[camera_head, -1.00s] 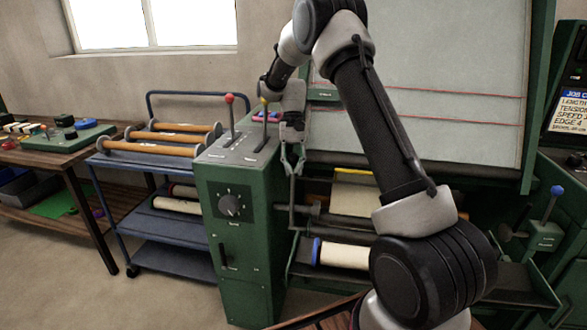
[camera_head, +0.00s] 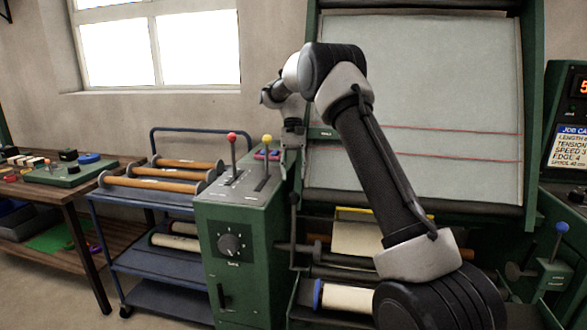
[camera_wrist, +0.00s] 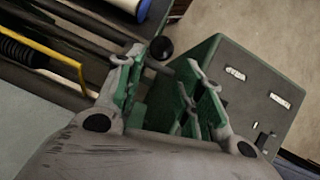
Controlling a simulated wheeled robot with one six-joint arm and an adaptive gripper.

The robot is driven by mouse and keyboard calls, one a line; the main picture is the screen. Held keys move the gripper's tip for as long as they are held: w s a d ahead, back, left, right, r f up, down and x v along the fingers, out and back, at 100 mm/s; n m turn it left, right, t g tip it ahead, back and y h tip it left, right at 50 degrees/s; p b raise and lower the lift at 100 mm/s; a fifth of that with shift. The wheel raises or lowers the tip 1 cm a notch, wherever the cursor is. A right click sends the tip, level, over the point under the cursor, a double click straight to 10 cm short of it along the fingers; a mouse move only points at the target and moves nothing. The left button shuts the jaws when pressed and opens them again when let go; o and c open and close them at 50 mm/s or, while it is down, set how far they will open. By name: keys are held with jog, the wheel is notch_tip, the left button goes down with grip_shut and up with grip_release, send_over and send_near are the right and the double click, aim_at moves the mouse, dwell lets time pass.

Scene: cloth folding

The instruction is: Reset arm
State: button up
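My gripper (camera_head: 293,128) hangs from my bent arm, beside and behind the green control cabinet (camera_head: 226,262) in the head view. In the wrist view my gripper (camera_wrist: 163,68) has its two green-padded fingers apart, with nothing between them. The top of the cabinet (camera_wrist: 245,75) lies to the right of the fingers there. The fingertips are hard to make out in the head view.
Red (camera_head: 232,137) and yellow (camera_head: 267,139) knobbed levers stand on the cabinet. The green machine (camera_head: 530,180) with its pale panel (camera_head: 430,100) and rollers is at right. A blue cart (camera_head: 160,255) holds rolls at left, by a wooden table (camera_head: 66,192).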

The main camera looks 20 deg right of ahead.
jog(key=shift+v, duration=1)
jog(key=s+d+r+n+t+h, duration=0.1)
jog(key=s+r+t, duration=0.2)
jog(key=s+r, duration=0.55)
jog(key=s+d+r+n+t, duration=0.15)
jog(key=s+r, duration=0.35)
jog(key=s, duration=0.6)
jog(key=s+f+n+t, duration=0.1)
jog(key=s+f+t, duration=0.1)
jog(key=s, duration=0.7)
jog(key=s+d+f+n+t+h, duration=0.1)
jog(key=s+f+t, duration=0.2)
jog(key=s, duration=0.6)
jog(key=shift+s+f, duration=0.4)
jog(key=shift+f, duration=0.3)
